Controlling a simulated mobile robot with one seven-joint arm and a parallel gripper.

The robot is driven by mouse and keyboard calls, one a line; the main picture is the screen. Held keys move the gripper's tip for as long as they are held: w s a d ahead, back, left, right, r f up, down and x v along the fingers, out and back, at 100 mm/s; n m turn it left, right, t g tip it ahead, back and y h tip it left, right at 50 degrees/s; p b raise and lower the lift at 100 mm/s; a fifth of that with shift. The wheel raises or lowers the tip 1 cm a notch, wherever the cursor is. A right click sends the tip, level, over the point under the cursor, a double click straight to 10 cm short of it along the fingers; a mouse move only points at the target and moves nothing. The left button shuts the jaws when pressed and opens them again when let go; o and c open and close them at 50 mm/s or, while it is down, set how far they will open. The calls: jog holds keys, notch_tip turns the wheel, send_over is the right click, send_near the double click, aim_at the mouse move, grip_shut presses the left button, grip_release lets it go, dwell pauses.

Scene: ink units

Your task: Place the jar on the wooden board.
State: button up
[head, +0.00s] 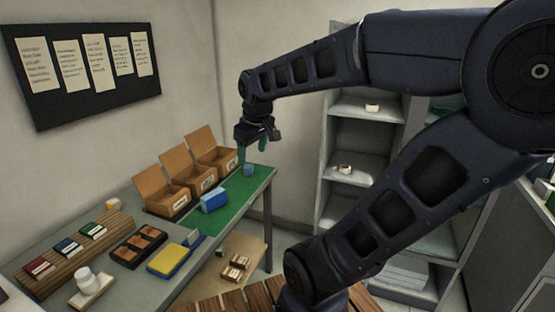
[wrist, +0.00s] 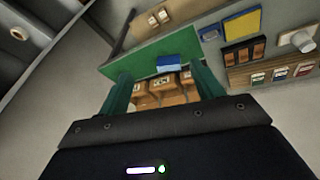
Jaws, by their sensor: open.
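A white jar (head: 86,280) stands upright, apparently on a small pale wooden board (head: 98,292), at the near left end of the table. In the wrist view the jar (wrist: 303,41) shows at the right edge, with the pale board (wrist: 286,50) partly visible beside it. My gripper (head: 252,157) is above the far right end of the table, well away from the jar and board. Its two teal fingers are apart in the wrist view (wrist: 163,78), with nothing held between them.
A ribbed wooden rack (head: 50,262) with several small boxes lies behind the jar. A dark tray (head: 137,246), a yellow-and-blue pad (head: 170,260) and a blue block (head: 214,200) lie to its right. Open cardboard boxes (head: 165,196) line the wall. The green mat (head: 238,194) has free room.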

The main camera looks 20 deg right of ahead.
jog(key=s+d+f+m, duration=0.1)
jog(key=s+d+m, duration=0.4)
jog(key=s, duration=0.1)
jog(key=shift+d+m+t, duration=0.2)
jog(key=shift+m+t, duration=0.1)
jog(key=shift+t, duration=0.1)
